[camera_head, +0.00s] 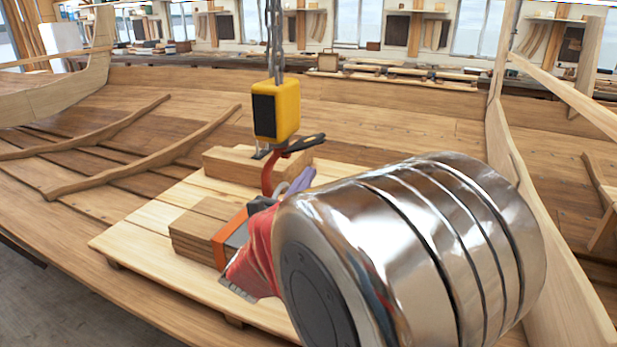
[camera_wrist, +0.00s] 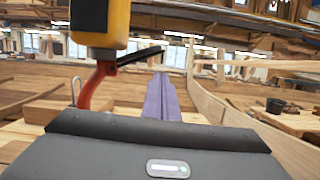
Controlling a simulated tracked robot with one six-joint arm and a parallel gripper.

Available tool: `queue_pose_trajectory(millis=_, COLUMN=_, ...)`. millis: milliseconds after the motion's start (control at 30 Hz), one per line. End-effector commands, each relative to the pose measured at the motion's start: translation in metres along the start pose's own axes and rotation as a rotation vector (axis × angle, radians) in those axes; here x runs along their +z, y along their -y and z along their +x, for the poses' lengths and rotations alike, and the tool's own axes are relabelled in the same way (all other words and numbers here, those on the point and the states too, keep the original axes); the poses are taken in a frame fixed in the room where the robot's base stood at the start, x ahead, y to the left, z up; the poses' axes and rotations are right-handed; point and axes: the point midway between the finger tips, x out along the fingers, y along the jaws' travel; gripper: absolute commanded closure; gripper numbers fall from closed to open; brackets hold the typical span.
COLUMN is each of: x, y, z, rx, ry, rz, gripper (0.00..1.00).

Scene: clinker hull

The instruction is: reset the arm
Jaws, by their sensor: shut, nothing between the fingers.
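My gripper (camera_head: 303,180) shows in the head view as purple fingers beyond my large shiny arm link, which hides much of the gripper. In the wrist view the purple fingers (camera_wrist: 161,98) are together and point forward past the dark grey gripper body, with nothing between them. A yellow hoist block (camera_head: 276,111) hangs on a chain, with a red hook (camera_head: 268,176) under it. In the wrist view the yellow block (camera_wrist: 100,28) and the red hook (camera_wrist: 97,84) are left of the fingers; contact cannot be told.
Plank stacks (camera_head: 198,232) lie on a pale wooden pallet (camera_head: 135,240), one with an orange strap (camera_head: 221,246). A dark bar (camera_head: 298,145) sits by the hook. The clinker hull planking (camera_head: 370,115) spreads around, with ribs at left and a tall timber (camera_head: 497,130) at right.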

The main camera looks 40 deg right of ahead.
Motion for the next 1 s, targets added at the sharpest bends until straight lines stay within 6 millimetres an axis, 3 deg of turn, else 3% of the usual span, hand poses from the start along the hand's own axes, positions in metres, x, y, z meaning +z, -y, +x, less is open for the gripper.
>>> queue_pose_trajectory(millis=500, x=-0.006, y=0.002, z=0.001, rx=-0.007, ry=-0.022, rz=0.044, gripper=1.0)
queue_pose_trajectory(millis=767, x=-0.053, y=0.045, z=-0.01, rx=-0.193, ry=-0.195, rz=0.196, gripper=1.0)
queue_pose_trajectory(millis=1000, x=-0.088, y=0.09, z=-0.04, rx=-0.425, ry=-0.351, rz=0.399, gripper=1.0)
